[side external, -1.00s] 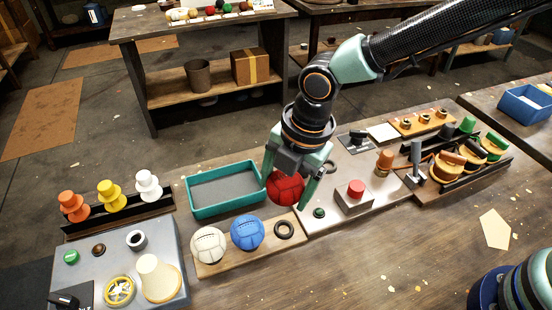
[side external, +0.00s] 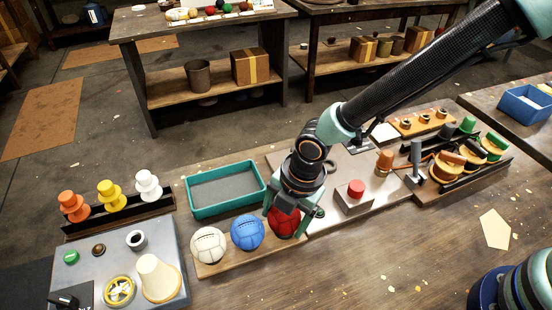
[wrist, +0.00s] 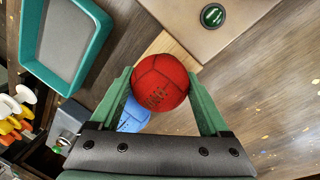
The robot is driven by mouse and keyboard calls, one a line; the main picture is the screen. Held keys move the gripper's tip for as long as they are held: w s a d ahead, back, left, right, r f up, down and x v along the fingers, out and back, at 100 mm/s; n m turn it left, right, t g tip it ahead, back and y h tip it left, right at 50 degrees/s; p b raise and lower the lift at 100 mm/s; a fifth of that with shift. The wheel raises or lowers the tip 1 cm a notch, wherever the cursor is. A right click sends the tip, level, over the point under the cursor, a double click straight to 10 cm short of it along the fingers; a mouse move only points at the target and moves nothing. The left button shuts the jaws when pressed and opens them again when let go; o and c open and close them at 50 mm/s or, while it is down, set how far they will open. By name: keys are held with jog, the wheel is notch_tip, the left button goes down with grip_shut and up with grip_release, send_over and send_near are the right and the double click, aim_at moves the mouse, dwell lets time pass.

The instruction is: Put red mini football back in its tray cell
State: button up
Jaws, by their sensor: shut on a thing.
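The red mini football (side external: 284,222) is between the fingers of my gripper (side external: 285,225), which is shut on it. It is at the right end of the wooden ball tray (side external: 222,267), over the place of a dark ring seat that it now hides. I cannot tell whether the ball touches the seat. A blue ball (side external: 247,232) and a white ball (side external: 208,245) sit in the tray to its left. In the wrist view the red ball (wrist: 160,82) fills the gap between the green fingers (wrist: 163,88), with the blue ball (wrist: 134,115) partly hidden behind.
A teal open bin (side external: 226,188) stands behind the tray. To the right is a board with a red button (side external: 356,188). A grey panel (side external: 125,262) with a yellow wheel stands at the left. The table in front of the tray is clear.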

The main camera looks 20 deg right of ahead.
aim_at(296, 216)
jog(key=shift+f, duration=0.25)
jog(key=o, duration=1.5)
jog(key=r, duration=0.4)
jog(key=s+d+r, duration=0.1)
jog(key=r, duration=0.7)
jog(key=shift+s+d, duration=0.25)
jog(key=shift+s, duration=0.05)
jog(key=s+d+r+m+t, duration=0.1)
jog(key=d+r+m, duration=0.2)
jog(key=d+m, duration=0.5)
jog(key=s+d+r+m+t+h, duration=0.1)
jog(key=d+r+m, duration=0.3)
jog(key=d+m, duration=0.4)
jog(key=s+d+r+m+t, duration=0.1)
jog(key=d+r+m, duration=0.3)
jog(key=d+m, duration=0.5)
jog(key=shift+d+t+h, duration=0.3)
jog(key=shift+d+t, duration=0.2)
jog(key=shift+d, duration=1.45)
